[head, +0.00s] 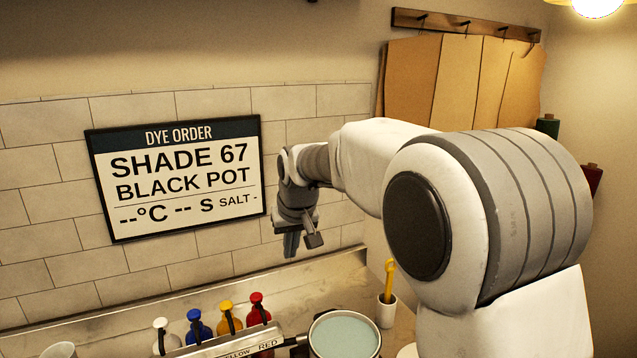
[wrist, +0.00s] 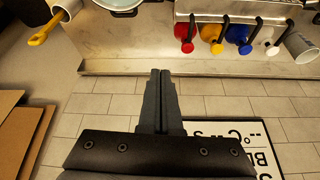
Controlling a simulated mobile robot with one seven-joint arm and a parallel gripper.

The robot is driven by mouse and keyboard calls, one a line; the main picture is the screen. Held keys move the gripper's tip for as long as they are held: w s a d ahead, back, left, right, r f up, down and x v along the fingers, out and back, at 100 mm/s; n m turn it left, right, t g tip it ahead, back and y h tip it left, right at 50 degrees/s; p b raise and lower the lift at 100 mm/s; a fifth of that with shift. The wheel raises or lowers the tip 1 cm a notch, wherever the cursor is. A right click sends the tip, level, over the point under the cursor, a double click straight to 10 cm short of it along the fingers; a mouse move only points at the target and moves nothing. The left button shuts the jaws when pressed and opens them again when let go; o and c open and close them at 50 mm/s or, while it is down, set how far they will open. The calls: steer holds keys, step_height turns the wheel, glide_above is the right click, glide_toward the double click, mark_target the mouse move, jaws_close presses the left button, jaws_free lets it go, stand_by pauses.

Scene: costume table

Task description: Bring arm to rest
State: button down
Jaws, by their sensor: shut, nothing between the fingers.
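My gripper (head: 291,244) hangs at the end of my raised arm, in front of the tiled wall and above the back of the counter. Its fingers point down in the head view. In the wrist view my gripper (wrist: 160,76) shows its two dark fingers shut together with nothing between them. It touches nothing that I can see. My arm fills the right half of the head view and hides part of the counter and wall.
A dye order sign (head: 180,178) hangs left of my gripper. Below are several coloured bottles (head: 227,316), a pot of pale liquid (head: 345,337) and a white cup (head: 386,312) with a yellow tool (head: 389,278). Brown card patterns (head: 462,85) hang behind my arm.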

steer(key=s+d+r+m+b, duration=0.1)
steer(key=s+d+r, duration=0.1)
steer(key=s+d, duration=0.55)
steer(key=s+d+r+m, duration=0.1)
steer(key=s+d+r, duration=0.2)
steer(key=s+d, duration=0.4)
steer(key=s+d+f+m, duration=0.1)
steer(key=s+d+f, duration=0.2)
steer(key=s, duration=0.5)
steer(key=s+d+f+m+t+h+b, duration=0.1)
steer(key=s+d+f, duration=0.1)
steer(key=s, duration=0.7)
steer(key=shift+s+d+f+h, duration=0.15)
steer(key=shift+d+f+h, duration=0.15)
steer(key=shift+d+f, duration=0.1)
steer(key=shift+a, duration=0.2)
